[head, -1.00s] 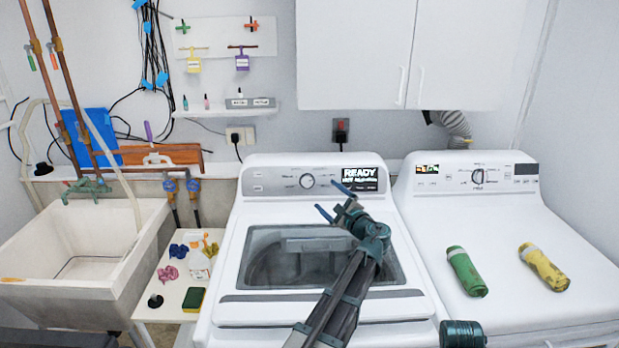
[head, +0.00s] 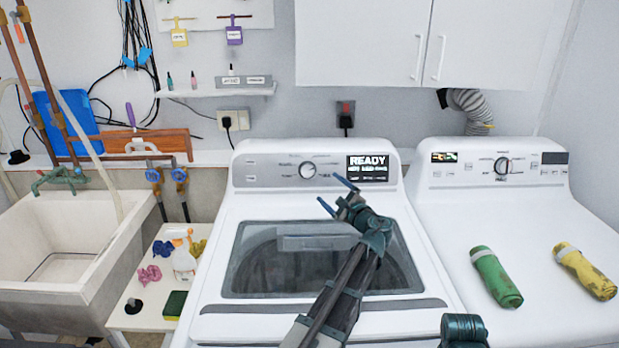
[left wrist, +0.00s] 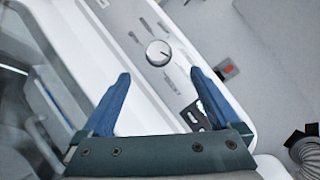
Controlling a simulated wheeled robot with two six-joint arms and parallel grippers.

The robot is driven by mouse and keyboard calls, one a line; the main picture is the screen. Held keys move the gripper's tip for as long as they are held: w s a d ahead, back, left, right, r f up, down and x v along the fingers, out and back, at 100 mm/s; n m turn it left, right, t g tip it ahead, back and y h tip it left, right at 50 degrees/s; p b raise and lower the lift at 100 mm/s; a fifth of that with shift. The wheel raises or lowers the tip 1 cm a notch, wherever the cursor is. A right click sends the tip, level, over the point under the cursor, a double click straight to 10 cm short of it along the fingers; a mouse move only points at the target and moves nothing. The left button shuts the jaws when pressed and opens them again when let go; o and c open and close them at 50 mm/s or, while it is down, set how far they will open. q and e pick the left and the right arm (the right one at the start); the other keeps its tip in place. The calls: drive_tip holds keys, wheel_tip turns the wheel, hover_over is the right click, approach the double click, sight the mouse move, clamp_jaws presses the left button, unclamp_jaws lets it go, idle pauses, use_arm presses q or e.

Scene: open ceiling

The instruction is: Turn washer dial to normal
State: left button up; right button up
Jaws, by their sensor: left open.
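The washer (head: 420,310) stands in the middle, with a grey control panel at its back. Its round silver dial (head: 308,170) sits on that panel, left of the lit "READY" display (head: 368,168). In the left wrist view the dial (left wrist: 158,53) shows whole, ahead of and between the fingertips. My left gripper (head: 334,193) is open and empty, above the washer's lid, just in front of and right of the dial in the head view. It is apart from the dial. Its two blue fingers also show in the left wrist view (left wrist: 160,78). My right gripper is out of view.
A sink (head: 60,290) and a small table (head: 140,318) with cleaning items stand at left. White cabinets (head: 365,40) hang above.

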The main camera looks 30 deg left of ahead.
sight(308, 171)
use_arm(q)
drive_tip(key=x, duration=1.4)
drive_tip(key=shift+w+f, duration=0.2)
drive_tip(key=shift+f, duration=0.1)
